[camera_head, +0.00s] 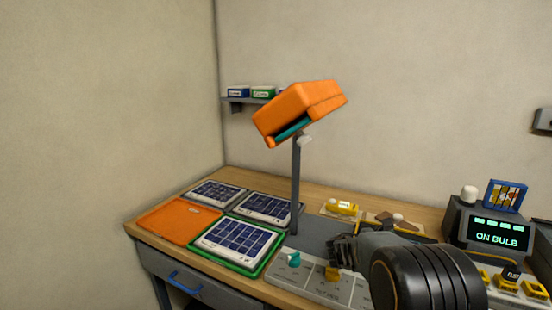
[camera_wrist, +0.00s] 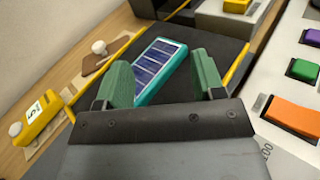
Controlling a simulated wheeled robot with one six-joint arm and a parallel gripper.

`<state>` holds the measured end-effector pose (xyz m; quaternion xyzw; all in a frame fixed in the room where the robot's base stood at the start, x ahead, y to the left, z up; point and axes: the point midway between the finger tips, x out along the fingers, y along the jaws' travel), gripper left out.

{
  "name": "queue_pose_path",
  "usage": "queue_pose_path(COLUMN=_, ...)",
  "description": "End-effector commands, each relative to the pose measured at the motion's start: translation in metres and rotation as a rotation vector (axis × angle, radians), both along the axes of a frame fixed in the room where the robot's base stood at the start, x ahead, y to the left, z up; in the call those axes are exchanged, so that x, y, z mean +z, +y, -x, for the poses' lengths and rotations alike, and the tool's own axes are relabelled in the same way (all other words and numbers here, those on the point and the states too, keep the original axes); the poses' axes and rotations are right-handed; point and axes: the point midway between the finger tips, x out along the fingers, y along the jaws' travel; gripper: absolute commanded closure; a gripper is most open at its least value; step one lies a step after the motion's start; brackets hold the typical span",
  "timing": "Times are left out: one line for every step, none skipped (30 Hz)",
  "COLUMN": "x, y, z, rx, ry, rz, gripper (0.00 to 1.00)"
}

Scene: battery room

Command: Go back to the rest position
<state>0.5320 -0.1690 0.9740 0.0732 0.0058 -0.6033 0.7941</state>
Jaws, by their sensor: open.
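My gripper (camera_wrist: 157,84) is open in the wrist view, its two green fingers apart. A small teal-framed solar panel (camera_wrist: 160,66) shows between and beyond the fingertips, on a dark surface (camera_wrist: 205,52) with yellow edges. I cannot tell how far the fingertips are above it. In the head view my gripper (camera_head: 343,250) is low over the bench, right of the lamp post, and my black wrist hides part of the bench behind it.
An orange lamp (camera_head: 300,108) on a grey post (camera_head: 295,185) rises left of my gripper. Solar panels (camera_head: 237,240) lie on the wooden bench at left, beside an orange mat (camera_head: 178,222). A display box (camera_head: 490,232) reading "ON BULB" stands at right. A yellow meter (camera_head: 342,207) lies behind.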

Motion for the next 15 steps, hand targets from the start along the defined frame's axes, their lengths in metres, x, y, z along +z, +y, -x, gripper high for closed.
queue_pose_path(x=0.004, y=-0.002, z=0.007, rx=-0.021, ry=-0.02, rz=-0.03, gripper=0.38)
queue_pose_path(x=0.006, y=-0.003, z=0.011, rx=-0.032, ry=-0.032, rz=-0.049, gripper=0.38)
queue_pose_path(x=0.007, y=-0.002, z=0.016, rx=-0.048, ry=-0.051, rz=-0.079, gripper=0.38)
queue_pose_path(x=0.009, y=-0.002, z=0.021, rx=-0.06, ry=-0.066, rz=-0.102, gripper=0.38)
queue_pose_path(x=0.01, y=-0.001, z=0.026, rx=-0.074, ry=-0.082, rz=-0.127, gripper=0.38)
queue_pose_path(x=0.012, y=0.0, z=0.033, rx=-0.095, ry=-0.109, rz=-0.167, gripper=0.38)
queue_pose_path(x=0.014, y=0.001, z=0.04, rx=-0.113, ry=-0.129, rz=-0.199, gripper=0.38)
queue_pose_path(x=0.015, y=0.003, z=0.046, rx=-0.132, ry=-0.154, rz=-0.234, gripper=0.38)
queue_pose_path(x=0.017, y=0.005, z=0.056, rx=-0.161, ry=-0.188, rz=-0.285, gripper=0.38)
queue_pose_path(x=0.018, y=0.007, z=0.063, rx=-0.184, ry=-0.216, rz=-0.325, gripper=0.38)
queue_pose_path(x=0.02, y=0.01, z=0.07, rx=-0.208, ry=-0.245, rz=-0.368, gripper=0.38)
queue_pose_path(x=0.021, y=0.014, z=0.082, rx=-0.244, ry=-0.288, rz=-0.429, gripper=0.38)
queue_pose_path(x=0.023, y=0.018, z=0.091, rx=-0.275, ry=-0.323, rz=-0.48, gripper=0.38)
queue_pose_path(x=0.024, y=0.023, z=0.1, rx=-0.308, ry=-0.364, rz=-0.536, gripper=0.38)
queue_pose_path(x=0.026, y=0.031, z=0.114, rx=-0.358, ry=-0.423, rz=-0.616, gripper=0.38)
